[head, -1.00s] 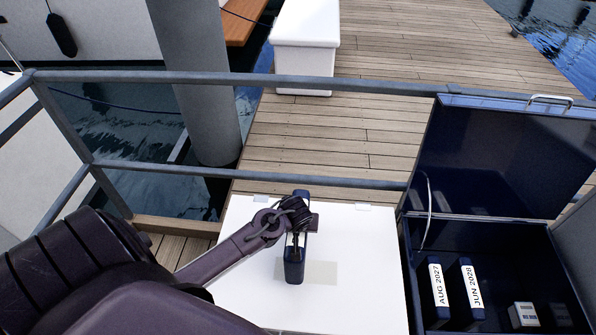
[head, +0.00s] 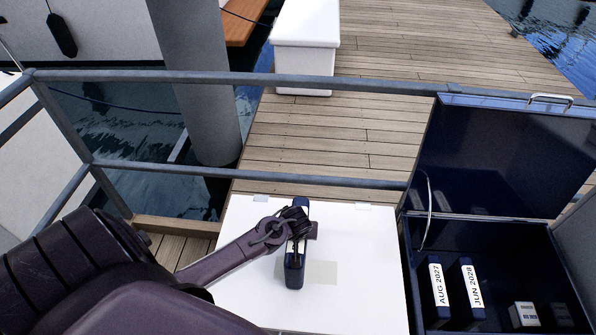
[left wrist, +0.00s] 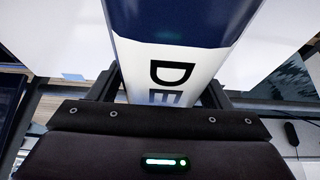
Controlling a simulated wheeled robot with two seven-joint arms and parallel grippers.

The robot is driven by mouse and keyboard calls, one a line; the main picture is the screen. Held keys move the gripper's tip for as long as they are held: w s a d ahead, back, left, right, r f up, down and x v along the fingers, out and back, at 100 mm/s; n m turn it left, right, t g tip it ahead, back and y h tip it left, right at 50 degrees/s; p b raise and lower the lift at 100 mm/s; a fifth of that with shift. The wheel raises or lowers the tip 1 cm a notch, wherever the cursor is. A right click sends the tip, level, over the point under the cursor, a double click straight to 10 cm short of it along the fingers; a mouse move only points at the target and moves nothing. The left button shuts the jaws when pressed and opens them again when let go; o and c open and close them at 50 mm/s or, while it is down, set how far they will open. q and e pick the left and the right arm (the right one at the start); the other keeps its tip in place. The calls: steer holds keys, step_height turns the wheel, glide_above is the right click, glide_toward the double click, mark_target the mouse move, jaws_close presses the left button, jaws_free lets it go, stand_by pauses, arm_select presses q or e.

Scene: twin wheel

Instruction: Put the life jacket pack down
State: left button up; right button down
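The life jacket pack (head: 294,274) is dark blue with a white label band, narrow and upright as seen from above. It is over the white table top (head: 245,298), beside and partly over a pale beige patch (head: 322,272). My left gripper (head: 297,238) is shut on the pack from above. In the left wrist view the pack (left wrist: 188,18) fills the space between the two fingers, with the letters "DE" showing on its label. I cannot tell whether its underside touches the table. My right gripper is not in view.
An open dark blue locker (head: 408,262) stands at the right, holding packs marked AUG 2027 (head: 438,285) and JUN 2028 (head: 471,285) and a small grey box (head: 523,315). A metal railing (head: 300,82) runs behind the table. The table's right side is clear.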

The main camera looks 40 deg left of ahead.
arm_select(q)
steer(key=v, duration=1.2)
steer(key=shift+r+p, duration=0.1)
steer(key=shift+p, duration=0.3)
